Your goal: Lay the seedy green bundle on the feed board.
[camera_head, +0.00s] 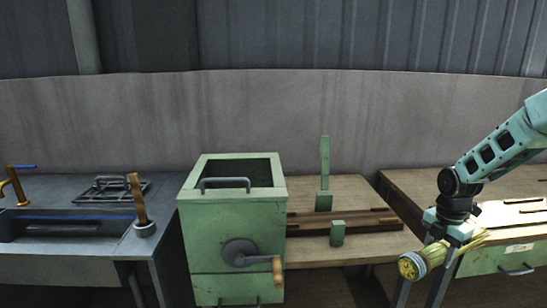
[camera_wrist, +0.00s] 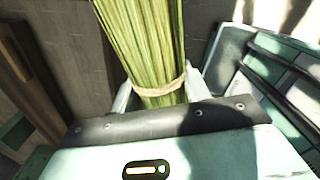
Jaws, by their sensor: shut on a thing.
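My gripper (camera_head: 447,244) is shut on a yellow-green bundle (camera_head: 432,259) at the lower right of the head view. The bundle's round, flat end faces left and towards the camera, and loose strands spread to the right. In the wrist view the bundle (camera_wrist: 145,40) runs up between the fingers (camera_wrist: 157,98), with a pale tie around it near them. The wooden board (camera_head: 354,186), which looks like the feed board, lies left of the bundle, beside the green machine. It carries dark rails (camera_head: 340,220) and two green uprights. The bundle is apart from it.
The green box machine (camera_head: 230,225) has an open top and a side crank (camera_head: 263,257). A grey sink bench (camera_head: 70,240) stands at left. Another wooden table (camera_head: 415,190) with a green drawer (camera_head: 500,262) is at right. A gap separates the board from this table.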

